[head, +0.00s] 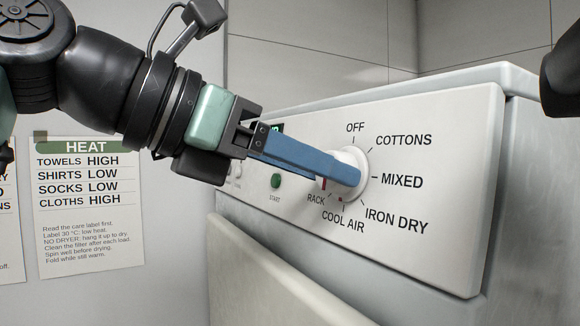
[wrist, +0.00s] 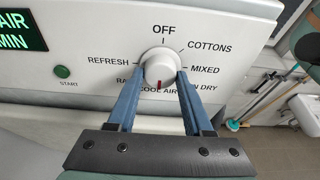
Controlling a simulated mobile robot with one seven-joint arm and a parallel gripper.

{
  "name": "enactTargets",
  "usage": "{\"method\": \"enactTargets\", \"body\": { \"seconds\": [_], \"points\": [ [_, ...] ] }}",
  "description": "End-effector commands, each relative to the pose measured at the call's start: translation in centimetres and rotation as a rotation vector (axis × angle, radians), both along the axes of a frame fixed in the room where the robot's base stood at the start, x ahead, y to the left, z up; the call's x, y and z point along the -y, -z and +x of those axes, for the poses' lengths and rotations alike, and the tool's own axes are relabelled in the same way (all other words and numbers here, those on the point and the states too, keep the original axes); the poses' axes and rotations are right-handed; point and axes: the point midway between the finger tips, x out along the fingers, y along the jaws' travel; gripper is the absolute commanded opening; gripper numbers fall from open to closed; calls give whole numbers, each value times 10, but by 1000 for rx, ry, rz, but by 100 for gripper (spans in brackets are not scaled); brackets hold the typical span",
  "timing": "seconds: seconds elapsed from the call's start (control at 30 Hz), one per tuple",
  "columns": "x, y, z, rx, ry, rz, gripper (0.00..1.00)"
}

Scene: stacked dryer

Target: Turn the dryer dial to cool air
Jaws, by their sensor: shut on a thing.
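The dryer dial (head: 351,172) is a round white knob on the front panel, ringed by printed settings. The fingers partly cover the RACK and IRON DRY labels in the wrist view. The green-lit display (wrist: 20,31) reads "AIR" and "MIN", its left part cut off.
A green START button (head: 275,181) sits left of the dial. The dryer door (head: 280,275) is below the panel. A HEAT chart (head: 87,205) hangs on the wall at left.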

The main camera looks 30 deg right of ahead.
Motion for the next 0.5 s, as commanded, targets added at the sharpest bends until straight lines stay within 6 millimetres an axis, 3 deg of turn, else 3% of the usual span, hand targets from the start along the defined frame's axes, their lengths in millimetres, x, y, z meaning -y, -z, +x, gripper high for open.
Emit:
{"method": "enactTargets", "body": {
  "seconds": [0.27, 0.3, 0.43, 0.5],
  "points": [
    [0, 0, 0, 0, 0, 0, 0],
    [0, 0, 0, -1, 0, 0, 56],
    [0, 0, 0, -1, 1, 0, 80],
    [0, 0, 0, -1, 1, 0, 80]
  ]
}}
